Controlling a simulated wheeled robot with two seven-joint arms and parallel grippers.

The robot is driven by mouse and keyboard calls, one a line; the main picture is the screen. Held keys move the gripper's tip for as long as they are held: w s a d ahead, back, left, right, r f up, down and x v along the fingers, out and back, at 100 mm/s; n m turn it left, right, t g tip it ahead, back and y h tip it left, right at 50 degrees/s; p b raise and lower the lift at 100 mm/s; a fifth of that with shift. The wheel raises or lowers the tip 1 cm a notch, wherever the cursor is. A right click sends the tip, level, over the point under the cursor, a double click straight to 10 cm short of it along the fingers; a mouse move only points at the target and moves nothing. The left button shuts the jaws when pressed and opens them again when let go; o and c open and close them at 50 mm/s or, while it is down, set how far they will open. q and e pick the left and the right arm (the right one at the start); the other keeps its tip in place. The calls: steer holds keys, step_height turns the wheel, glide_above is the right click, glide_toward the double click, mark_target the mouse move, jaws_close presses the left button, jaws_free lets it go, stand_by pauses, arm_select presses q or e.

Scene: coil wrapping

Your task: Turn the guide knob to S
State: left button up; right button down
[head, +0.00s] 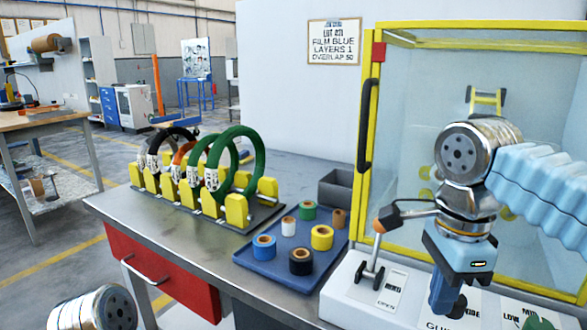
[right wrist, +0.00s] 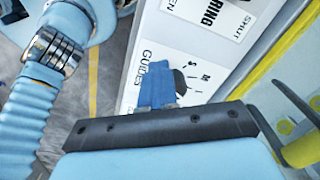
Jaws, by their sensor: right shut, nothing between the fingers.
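My right gripper (head: 441,303) points down over the white control panel (head: 345,299), its blue fingers shut with nothing between them. In the right wrist view the blue fingertips (right wrist: 156,86) lie in front of the dark guide knob (right wrist: 181,82), beside the word GUIDES. The fingers hide part of the knob. Small letters and marks stand around its visible side, but I cannot tell which one it points to, or whether the fingers touch it. In the head view, the gripper covers most of the knob's area. My left gripper is not in view.
A lever (head: 374,260) marked OPEN stands on the panel's left part. A green knob (head: 538,323) is at the lower right edge. The yellow-framed glass enclosure (head: 368,110) rises behind. A blue tray (head: 270,280) with several rolls and a rack of rings (head: 232,160) stand left.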

steer(key=shift+d+r, duration=0.15)
steer(key=shift+r, duration=0.05)
steer(key=shift+s+a, duration=0.2)
steer(key=shift+a, duration=0.05)
step_height(320, 180, up, 3)
steer(key=shift+r+p, duration=0.1)
steer(key=shift+p, duration=1.05)
steer(key=shift+a+r, duration=0.1)
steer(key=shift+r, duration=0.2)
step_height(320, 180, up, 2)
